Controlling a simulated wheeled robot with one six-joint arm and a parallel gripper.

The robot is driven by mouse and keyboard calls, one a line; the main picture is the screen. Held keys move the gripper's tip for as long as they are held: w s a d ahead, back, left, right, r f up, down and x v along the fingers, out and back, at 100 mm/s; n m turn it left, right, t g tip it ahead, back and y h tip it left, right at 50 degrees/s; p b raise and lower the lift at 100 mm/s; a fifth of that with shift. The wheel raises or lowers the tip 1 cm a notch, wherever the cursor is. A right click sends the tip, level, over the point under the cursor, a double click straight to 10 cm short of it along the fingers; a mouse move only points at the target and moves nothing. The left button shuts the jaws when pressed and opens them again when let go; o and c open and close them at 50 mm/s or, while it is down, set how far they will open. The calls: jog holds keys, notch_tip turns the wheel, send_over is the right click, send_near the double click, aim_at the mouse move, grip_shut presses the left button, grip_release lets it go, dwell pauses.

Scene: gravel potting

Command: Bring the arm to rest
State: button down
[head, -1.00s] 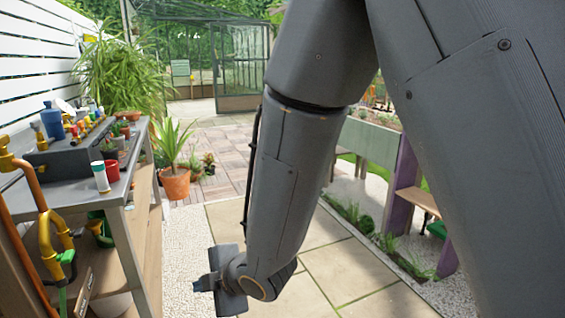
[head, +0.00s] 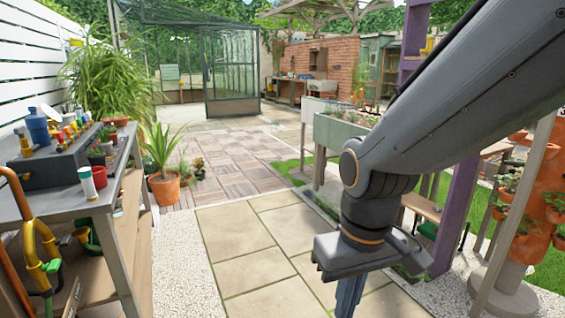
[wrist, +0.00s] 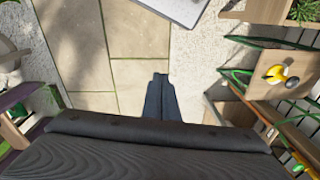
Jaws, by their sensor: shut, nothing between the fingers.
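My gripper (head: 350,298) hangs at the lower middle right of the head view, pointing down over the paving slabs. Its fingers are together with nothing between them. In the wrist view my gripper (wrist: 161,80) also shows as two dark fingers closed side by side above the pale slabs and gravel. My arm comes in from the upper right of the head view and bends down at the wrist. The gripper touches nothing that I can see.
A purple post (head: 455,215) and a terracotta tower planter (head: 530,200) are at right. The slab path (head: 245,240) is clear.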

jog(key=s+d+r+m+p, duration=0.2)
jog(key=d+r+p, duration=0.6)
jog(key=p, duration=0.7)
jog(key=shift+d+r+m+g+h, duration=0.35)
jog(key=shift+d+m, duration=0.1)
jog(key=shift+m, duration=0.25)
jog(key=shift+a, duration=0.15)
